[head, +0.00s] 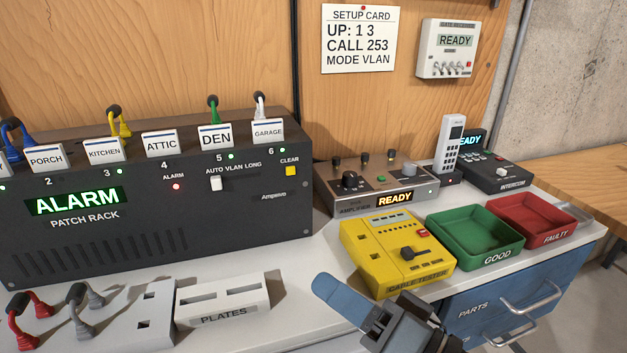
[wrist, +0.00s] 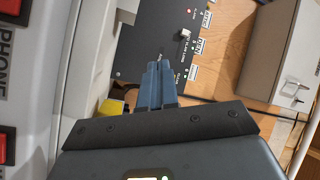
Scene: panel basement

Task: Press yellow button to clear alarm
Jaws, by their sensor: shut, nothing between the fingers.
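The yellow button (head: 291,171) sits under the CLEAR label at the right end of the dark patch rack (head: 150,210). The rack's display reads ALARM in green, and a red light glows under its ALARM label. My gripper (head: 322,285) is at the bottom of the head view, in front of the rack and below the button, apart from it. Its blue fingers are shut and empty. In the wrist view the fingers (wrist: 160,66) point toward the rack face (wrist: 150,25). I cannot make out the yellow button there; the fingers may hide it.
A white mode lever (head: 216,183) is left of the button. The yellow cable tester (head: 385,275) stands right of my gripper, with the green GOOD tray (head: 440,238) beyond. The amplifier (head: 330,188) is right of the rack. The PLATES holder (head: 215,295) lies to the left.

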